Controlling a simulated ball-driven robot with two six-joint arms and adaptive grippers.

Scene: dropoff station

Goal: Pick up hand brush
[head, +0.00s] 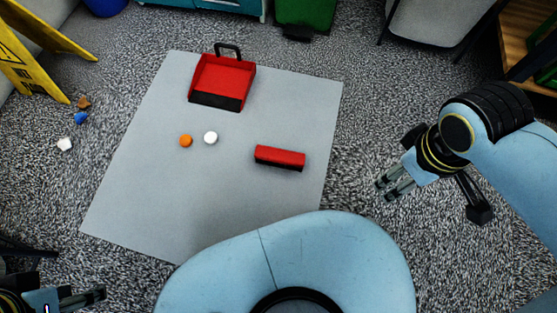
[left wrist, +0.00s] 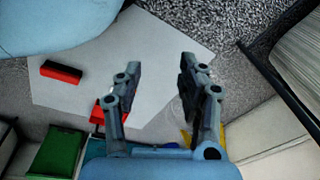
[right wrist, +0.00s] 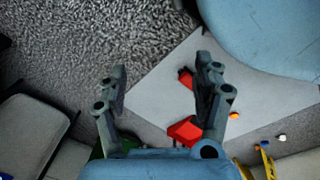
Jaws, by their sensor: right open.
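The hand brush is a red block-shaped brush (head: 280,157) with a dark underside. It lies on the grey mat (head: 130,200), right of the mat's middle. It also shows in the left wrist view (left wrist: 61,72) and, partly hidden behind a finger, in the right wrist view (right wrist: 186,78). My right gripper (head: 385,190) is open and empty, right of the brush and apart from it, beyond the mat's right edge. My left gripper (left wrist: 158,78) is open and empty; in the head view it shows at the lower left corner, far from the brush.
A red dustpan (head: 223,78) with a black handle lies at the mat's far side. An orange piece (head: 186,141) and a white piece (head: 210,138) lie on the mat. Small scraps (head: 81,118) and a yellow sign (head: 30,60) are at left. A green bin (head: 305,12) stands behind.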

